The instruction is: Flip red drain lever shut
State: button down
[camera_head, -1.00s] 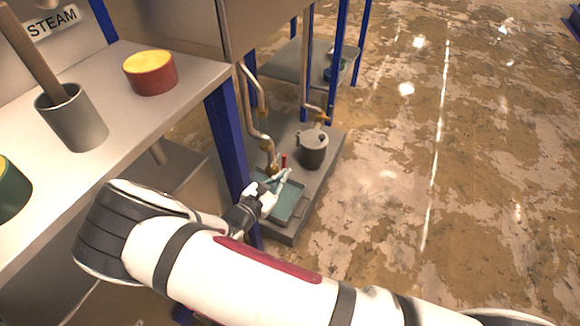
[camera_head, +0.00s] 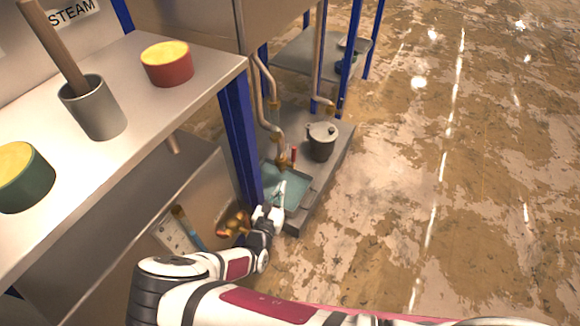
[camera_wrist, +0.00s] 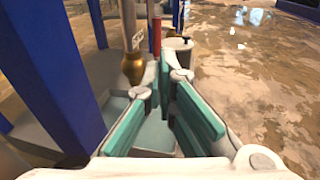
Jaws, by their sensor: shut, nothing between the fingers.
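The red drain lever (camera_head: 294,153) stands roughly upright beside a brass valve (camera_head: 283,158) at the foot of a copper pipe, above a teal tray (camera_head: 290,190). My gripper (camera_head: 283,186) is shut and empty over the tray, a short way nearer than the lever and not touching it. In the wrist view the red lever (camera_wrist: 157,36) rises beyond the fingertips (camera_wrist: 167,72), with the brass valve (camera_wrist: 133,66) just left of it. The lower end of the lever is hidden behind the finger there.
A grey lidded pot (camera_head: 321,143) stands right of the lever. A blue post (camera_head: 240,135) is close on my gripper's left. The steel bench (camera_head: 205,85) holds a red and yellow tin (camera_head: 167,65) and a grey cup (camera_head: 95,112). Open floor (camera_head: 420,200) lies to the right.

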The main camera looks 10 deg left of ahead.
jog(key=b, duration=0.5)
send_near(295, 154)
jog(key=w, duration=0.5)
jog(key=shift+w+d+f, duration=0.1)
jog(key=shift+d+f, duration=0.3)
jog(key=shift+w+d+r, duration=0.1)
jog(key=shift+w, duration=0.65)
jog(key=shift+w+r, duration=0.1)
jog(key=shift+r, duration=0.05)
